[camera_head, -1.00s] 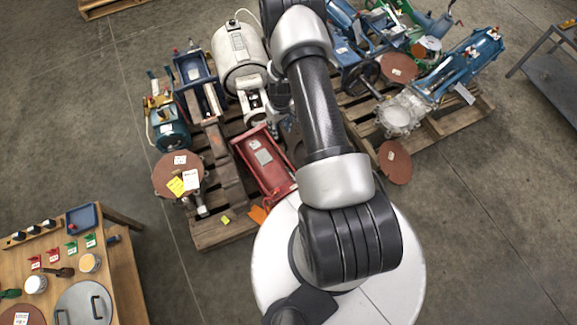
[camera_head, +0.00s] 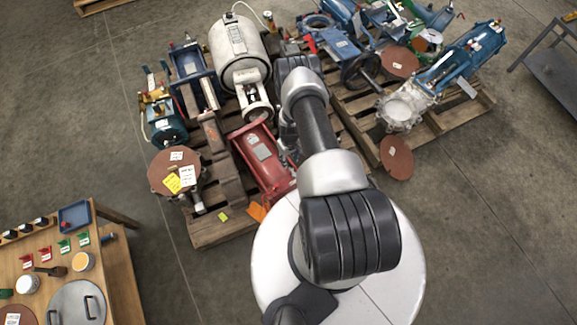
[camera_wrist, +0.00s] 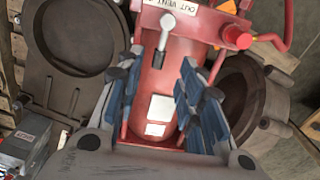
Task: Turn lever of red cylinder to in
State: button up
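The red cylinder (camera_head: 262,162) lies on the left pallet, left of my arm in the head view. It fills the middle of the wrist view (camera_wrist: 165,90). A pale grey lever (camera_wrist: 163,42) sits on its upper part, its handle pointing down in the picture. Contact cannot be told. The head view does not clearly show my gripper.
A red knob (camera_wrist: 237,37) and red pipe are at upper right in the wrist view. Dark castings flank the cylinder. A large white tank (camera_head: 240,50) stands behind it, and a brown disc (camera_head: 172,165) is to the left. Floor is clear between pallet and workbench (camera_head: 125,275).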

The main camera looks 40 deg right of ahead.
aim_at(289, 166)
notch_tip(289, 166, down, 6)
jog(key=shift+f+b, duration=0.2)
jog(key=shift+b, duration=0.9)
grip_shut()
